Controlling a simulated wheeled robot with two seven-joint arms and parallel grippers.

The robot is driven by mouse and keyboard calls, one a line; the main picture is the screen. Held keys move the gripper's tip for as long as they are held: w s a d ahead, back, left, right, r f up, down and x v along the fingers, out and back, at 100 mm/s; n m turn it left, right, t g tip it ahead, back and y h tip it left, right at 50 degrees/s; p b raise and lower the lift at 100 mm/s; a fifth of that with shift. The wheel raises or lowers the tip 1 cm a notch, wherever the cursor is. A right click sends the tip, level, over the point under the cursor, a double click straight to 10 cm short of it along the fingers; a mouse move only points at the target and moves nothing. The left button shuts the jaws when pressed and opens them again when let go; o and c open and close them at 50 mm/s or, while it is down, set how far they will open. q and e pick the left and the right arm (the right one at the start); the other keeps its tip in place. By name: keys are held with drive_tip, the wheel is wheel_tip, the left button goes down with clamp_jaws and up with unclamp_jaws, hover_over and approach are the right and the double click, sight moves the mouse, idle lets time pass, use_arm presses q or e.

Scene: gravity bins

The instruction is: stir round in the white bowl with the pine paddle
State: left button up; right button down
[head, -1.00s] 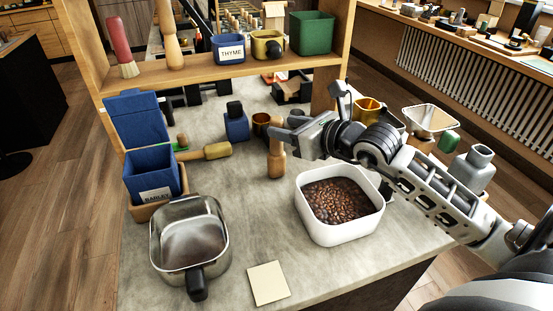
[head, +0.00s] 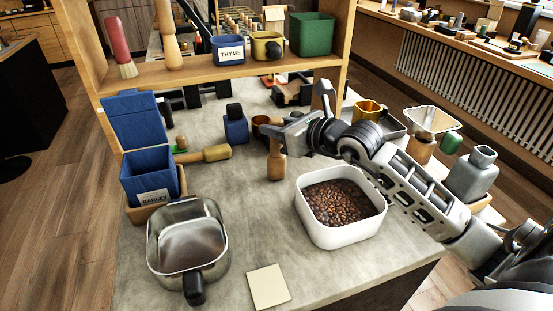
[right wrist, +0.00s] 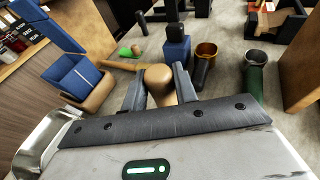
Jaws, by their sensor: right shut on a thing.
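The white bowl (head: 345,236) is a square, rounded tub on the counter, partly filled with dark brown beans. My right gripper (head: 272,131) is behind and left of the bowl. It is shut on an upright, pale wooden tool with a rounded end, which I take for the pine paddle (head: 276,166). In the right wrist view the tool's rounded top (right wrist: 158,85) sits between the two fingers. The tool is apart from the bowl; I cannot tell whether its lower end touches the counter. My left gripper is not in view.
A steel pan (head: 188,262) stands at the front left, near a blue barley bin (head: 150,178). A wooden mallet-like tool (head: 205,154) lies behind. A shelf (head: 230,74) spans the back. A pale square card (head: 268,287) lies in front; the counter's middle is clear.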

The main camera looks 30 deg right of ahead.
drive_tip(key=shift+r, duration=0.2)
drive_tip(key=shift+r+p, duration=2.1)
drive_tip(key=shift+r, duration=0.8)
